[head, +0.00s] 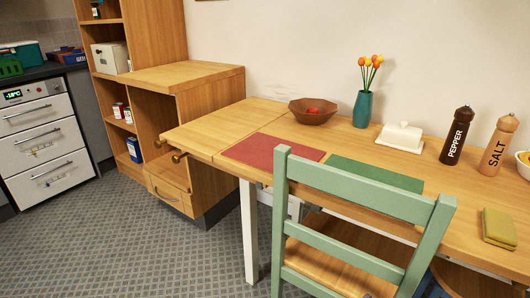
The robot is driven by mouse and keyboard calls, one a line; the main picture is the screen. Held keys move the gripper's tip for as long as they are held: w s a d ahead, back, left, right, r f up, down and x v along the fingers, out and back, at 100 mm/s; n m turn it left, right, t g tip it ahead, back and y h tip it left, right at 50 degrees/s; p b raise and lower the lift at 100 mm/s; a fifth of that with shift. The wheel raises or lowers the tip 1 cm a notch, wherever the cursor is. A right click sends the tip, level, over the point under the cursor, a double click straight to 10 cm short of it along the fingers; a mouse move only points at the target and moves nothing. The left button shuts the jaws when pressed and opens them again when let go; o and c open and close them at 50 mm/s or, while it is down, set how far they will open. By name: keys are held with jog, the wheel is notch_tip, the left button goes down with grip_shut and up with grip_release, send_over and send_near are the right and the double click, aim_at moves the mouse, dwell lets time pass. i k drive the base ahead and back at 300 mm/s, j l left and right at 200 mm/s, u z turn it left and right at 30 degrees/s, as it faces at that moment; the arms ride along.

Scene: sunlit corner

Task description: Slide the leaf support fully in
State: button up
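A wooden table (309,134) runs along the wall, with its leaf (215,128) raised level at the left end and a seam between the two. Two round brass-coloured knobs show at the leaf's left end: one farther back (158,143) and one nearer (178,157). They look like the ends of the leaf supports, and the nearer one sticks out a little past the leaf edge. The rest of the supports is hidden under the leaf, so I cannot tell how far each is out. My gripper is not in view.
A green chair (362,187) stands in front of the table. A white table leg (249,230) stands below. A wooden cabinet (205,95) with a drawer (170,195) is close behind the leaf's end. A bowl (312,117) stands near the seam. The floor (130,250) at left front is clear.

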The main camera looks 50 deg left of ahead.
aim_at(176, 159)
jog(key=j+u, duration=0.1)
jog(key=j, duration=0.45)
jog(key=j+u, duration=0.1)
jog(key=j, duration=0.5)
jog(key=i+j, duration=0.15)
jog(key=j, duration=0.4)
jog(key=j+u, duration=0.15)
jog(key=j, duration=0.4)
jog(key=i+j+u, duration=0.1)
jog(key=j, duration=0.45)
jog(key=i+j+u, duration=0.1)
jog(key=j, duration=0.45)
